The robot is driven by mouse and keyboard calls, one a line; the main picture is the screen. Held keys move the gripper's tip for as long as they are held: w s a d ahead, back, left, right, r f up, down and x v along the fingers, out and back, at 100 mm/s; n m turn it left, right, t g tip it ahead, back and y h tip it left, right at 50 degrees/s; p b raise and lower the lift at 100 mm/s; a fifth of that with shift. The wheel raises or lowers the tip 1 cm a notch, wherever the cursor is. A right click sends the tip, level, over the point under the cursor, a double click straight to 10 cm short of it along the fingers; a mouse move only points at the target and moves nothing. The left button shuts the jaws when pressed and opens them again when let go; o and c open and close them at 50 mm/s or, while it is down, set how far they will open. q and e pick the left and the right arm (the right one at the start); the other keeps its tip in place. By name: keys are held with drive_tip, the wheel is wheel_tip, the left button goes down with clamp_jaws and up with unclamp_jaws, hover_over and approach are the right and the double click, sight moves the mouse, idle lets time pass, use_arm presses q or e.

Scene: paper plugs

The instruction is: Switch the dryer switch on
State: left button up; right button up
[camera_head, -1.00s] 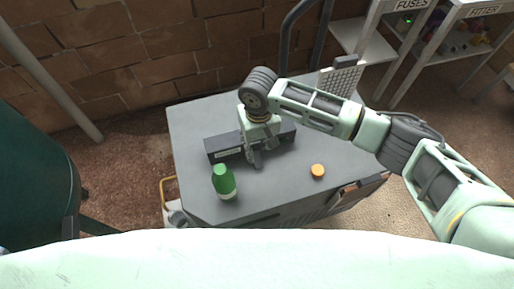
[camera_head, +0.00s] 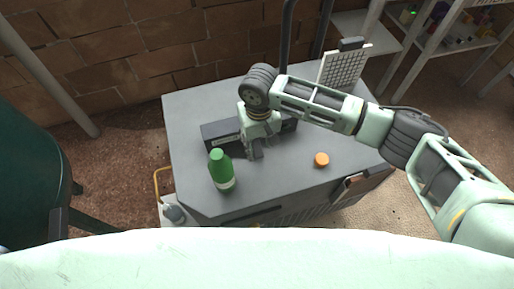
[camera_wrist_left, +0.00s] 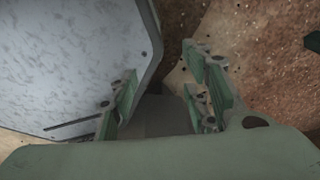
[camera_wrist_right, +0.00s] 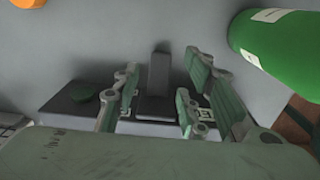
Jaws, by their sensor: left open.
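A long dark box (camera_head: 219,132) lies on the grey cart top. I cannot tell for sure which is the dryer switch. My right gripper (camera_head: 254,152) is over the box's front side. In the right wrist view its fingers (camera_wrist_right: 158,98) are apart, with the lever between them and gaps at both sides. My left gripper (camera_wrist_left: 162,98) shows only in its wrist view, open and empty beside a grey panel edge.
A green bottle (camera_head: 221,171) stands left of my right gripper, close to it. An orange round cap (camera_head: 321,160) lies on the cart top (camera_head: 290,184) to the right. A white grid panel (camera_head: 343,67) stands at the back right. Shelves (camera_head: 440,45) are beyond.

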sight(258, 152)
drive_tip(key=shift+f, duration=0.4)
drive_tip(key=shift+s+f+b, duration=0.1)
drive_tip(key=shift+f+b, duration=0.3)
drive_tip(key=shift+f, duration=1.15)
use_arm(q)
drive_tip(key=shift+s+f, duration=0.4)
drive_tip(key=shift+s, duration=0.2)
use_arm(e)
drive_tip(key=shift+c, duration=0.5)
drive_tip(key=c, duration=0.6)
drive_tip(key=shift+c, duration=0.2)
